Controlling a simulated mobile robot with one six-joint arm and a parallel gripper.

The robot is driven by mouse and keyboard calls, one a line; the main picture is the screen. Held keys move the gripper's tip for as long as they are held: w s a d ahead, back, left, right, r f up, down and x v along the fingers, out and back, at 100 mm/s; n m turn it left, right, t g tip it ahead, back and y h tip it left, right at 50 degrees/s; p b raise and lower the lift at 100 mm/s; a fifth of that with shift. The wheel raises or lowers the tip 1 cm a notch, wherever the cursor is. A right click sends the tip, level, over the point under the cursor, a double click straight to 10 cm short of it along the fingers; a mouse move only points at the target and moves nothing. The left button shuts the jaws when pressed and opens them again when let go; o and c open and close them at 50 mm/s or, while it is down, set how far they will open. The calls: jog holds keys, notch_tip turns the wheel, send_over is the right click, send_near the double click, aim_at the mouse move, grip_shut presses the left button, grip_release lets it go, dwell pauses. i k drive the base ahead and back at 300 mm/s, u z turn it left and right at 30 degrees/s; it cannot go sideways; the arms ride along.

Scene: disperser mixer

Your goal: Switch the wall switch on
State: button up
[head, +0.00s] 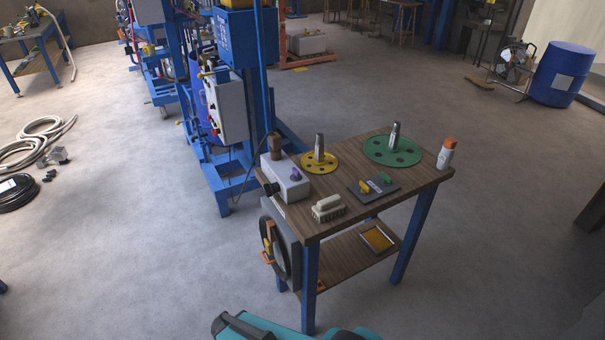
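No switch fixed to a wall shows clearly. On the wooden worktable (402,240) lies a dark plate (387,194) with a yellow lever and a green lever; I cannot tell whether it is the wall switch or how its levers are set. A grey box (281,187) with a purple knob (296,175) on its front sits at the table's left corner. A light control panel (229,100) with small coloured buttons is on the blue mixer frame behind the table. My gripper is not in view; only a teal and black part, probably of my own body, shows at the bottom edge.
A yellow disc (307,164), a green disc (376,150), a brush (327,207) and a white bottle (445,154) stand or lie on the table. A round dark ring with an orange handle is at its left side. Coiled hoses (42,142) lie left.

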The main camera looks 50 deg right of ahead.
aim_at(268, 188)
jog(key=u, duration=1.55)
jog(key=k, duration=0.1)
jog(key=z, duration=2.8)
jog(key=k, duration=0.9)
jog(key=u, duration=0.2)
jog(key=i, duration=0.7)
jog(key=z, duration=0.1)
